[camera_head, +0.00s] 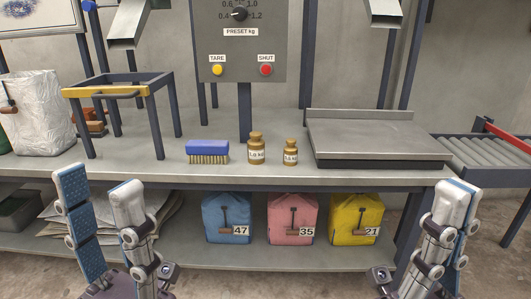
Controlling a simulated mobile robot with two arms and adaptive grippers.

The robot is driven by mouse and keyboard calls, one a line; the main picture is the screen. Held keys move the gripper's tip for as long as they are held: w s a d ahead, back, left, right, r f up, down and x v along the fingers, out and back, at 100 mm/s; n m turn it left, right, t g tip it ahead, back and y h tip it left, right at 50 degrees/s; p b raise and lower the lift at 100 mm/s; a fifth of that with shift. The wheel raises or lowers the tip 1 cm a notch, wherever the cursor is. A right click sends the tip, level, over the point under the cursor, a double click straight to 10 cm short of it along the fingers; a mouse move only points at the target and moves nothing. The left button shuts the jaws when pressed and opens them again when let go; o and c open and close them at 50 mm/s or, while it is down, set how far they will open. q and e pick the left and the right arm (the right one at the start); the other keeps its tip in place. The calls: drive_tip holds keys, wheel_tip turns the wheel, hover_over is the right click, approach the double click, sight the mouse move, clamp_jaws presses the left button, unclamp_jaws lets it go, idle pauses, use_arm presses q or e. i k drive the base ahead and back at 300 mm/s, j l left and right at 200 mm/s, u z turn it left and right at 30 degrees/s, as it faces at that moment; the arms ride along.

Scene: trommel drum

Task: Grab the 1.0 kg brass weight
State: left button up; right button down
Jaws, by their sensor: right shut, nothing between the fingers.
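The larger brass weight (256,143), whose label seems to read 1.0 kg, stands upright on the grey bench near its front edge. A smaller brass weight (290,147) with a hard-to-read label stands just right of it. My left gripper (99,187) is open and empty, with its two fingers apart, in front of the bench at the lower left. My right gripper (456,198) is shut and empty in front of the bench at the lower right. Both grippers are well away from the weights.
A blue brush (207,151) lies left of the weights. A flat scale plate (364,137) is to their right. A control panel (240,45) stands behind. A yellow-barred frame (108,93) is at left. Blue (221,212), pink (286,210) and yellow (350,212) bags sit on the lower shelf.

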sight(256, 145)
drive_tip(key=i+j+z, duration=0.15)
drive_tip(key=j, duration=0.2)
drive_tip(key=i+j+z, duration=0.1)
drive_tip(key=j, duration=0.2)
drive_tip(key=i+j+z, duration=0.15)
drive_tip(key=j, duration=0.2)
drive_tip(key=i+j+z, duration=0.15)
drive_tip(key=j, duration=0.25)
